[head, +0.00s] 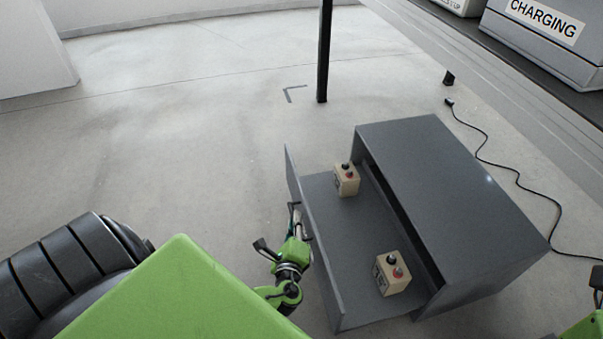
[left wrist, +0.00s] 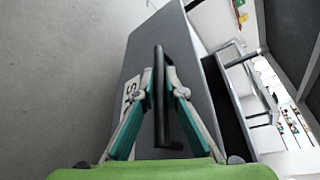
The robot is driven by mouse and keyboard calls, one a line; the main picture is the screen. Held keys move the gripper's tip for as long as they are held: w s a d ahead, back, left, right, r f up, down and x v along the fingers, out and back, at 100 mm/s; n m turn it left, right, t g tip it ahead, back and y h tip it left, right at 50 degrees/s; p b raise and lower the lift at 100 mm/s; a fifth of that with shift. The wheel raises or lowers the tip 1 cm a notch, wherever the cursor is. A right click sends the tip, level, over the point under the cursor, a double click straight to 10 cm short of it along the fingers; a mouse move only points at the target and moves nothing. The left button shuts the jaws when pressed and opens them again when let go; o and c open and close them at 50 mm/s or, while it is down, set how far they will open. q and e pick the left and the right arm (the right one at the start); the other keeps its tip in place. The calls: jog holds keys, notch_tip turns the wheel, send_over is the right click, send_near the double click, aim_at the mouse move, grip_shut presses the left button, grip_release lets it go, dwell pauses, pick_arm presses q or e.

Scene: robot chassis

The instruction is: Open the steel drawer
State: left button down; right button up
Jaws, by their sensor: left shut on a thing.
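The steel drawer (head: 328,238) is a dark grey tray pulled well out of its grey cabinet (head: 455,195), toward the left in the head view. Its inside is plainly visible. My left gripper (head: 297,222) is at the outer side of the drawer front. In the left wrist view, the fingers of my left gripper (left wrist: 160,92) are shut on the black bar handle (left wrist: 159,62), which stands between them. A partly seen white label with dark letters is on the drawer front beside the fingers. Only a part of my right arm shows at the lower right edge of the head view.
Two beige control boxes with knobs, one farther back (head: 346,181) and one nearer (head: 393,275), stand in the drawer. A black cable (head: 480,145) lies on the floor behind the cabinet. A black post (head: 324,60) stands beyond. The floor left of the drawer is clear.

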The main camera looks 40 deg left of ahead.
pick_arm(q)
jog(key=c, duration=2.4)
grip_release()
jog(key=shift+o, duration=0.2)
jog(key=v, duration=1.2)
jog(key=shift+f, duration=0.1)
